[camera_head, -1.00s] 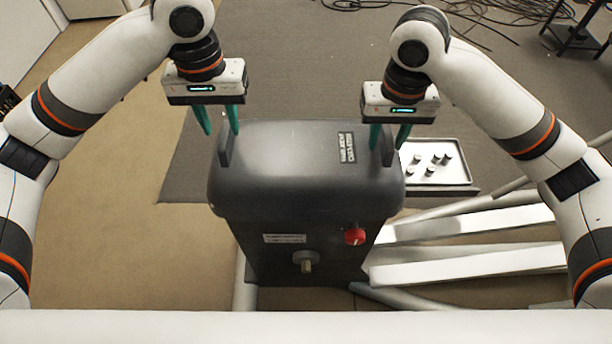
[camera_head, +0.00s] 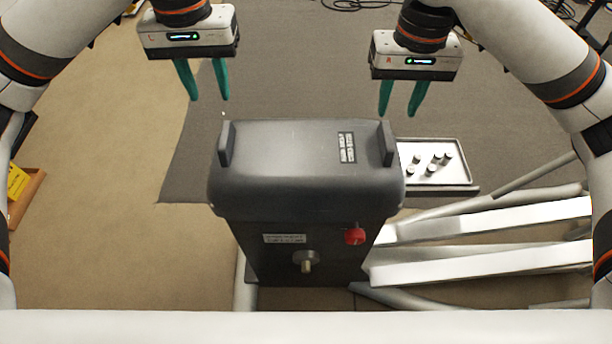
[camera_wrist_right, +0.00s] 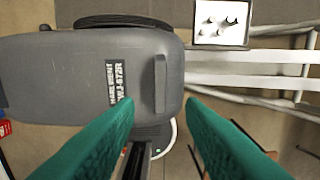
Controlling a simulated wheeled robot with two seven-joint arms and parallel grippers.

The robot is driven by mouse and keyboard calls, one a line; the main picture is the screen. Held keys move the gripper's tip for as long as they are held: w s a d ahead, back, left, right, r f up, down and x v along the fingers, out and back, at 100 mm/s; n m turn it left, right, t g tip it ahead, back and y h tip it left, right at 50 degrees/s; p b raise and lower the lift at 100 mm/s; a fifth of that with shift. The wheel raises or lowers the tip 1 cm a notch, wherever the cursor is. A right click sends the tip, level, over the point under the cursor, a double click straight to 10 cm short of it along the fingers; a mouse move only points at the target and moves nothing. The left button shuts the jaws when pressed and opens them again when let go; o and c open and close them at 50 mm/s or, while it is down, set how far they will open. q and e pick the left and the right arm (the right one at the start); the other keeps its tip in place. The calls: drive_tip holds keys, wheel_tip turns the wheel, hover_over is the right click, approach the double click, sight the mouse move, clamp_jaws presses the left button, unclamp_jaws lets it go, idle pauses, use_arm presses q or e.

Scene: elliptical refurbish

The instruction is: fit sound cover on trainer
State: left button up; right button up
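The dark grey sound cover (camera_head: 290,165) sits on top of the trainer's dark body (camera_head: 275,260) in the head view. It has an upright handle at each side and a label near its right handle. My left gripper (camera_head: 206,98) is open and empty, above and behind the cover's left handle (camera_head: 226,145). My right gripper (camera_head: 400,113) is open and empty, above the right handle (camera_head: 387,144). In the right wrist view, the cover (camera_wrist_right: 80,75) and its handle (camera_wrist_right: 160,84) lie beyond the open green fingers (camera_wrist_right: 163,112). Neither gripper touches the cover.
A white tray (camera_head: 450,175) with several small dark cylinders stands right of the trainer. White frame bars (camera_head: 490,217) run out to the right. A red knob (camera_head: 355,236) and a shaft stub (camera_head: 307,265) are on the trainer's front. Open floor lies left.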

drive_tip(key=shift+r, duration=1.75)
drive_tip(key=shift+s+f, duration=0.1)
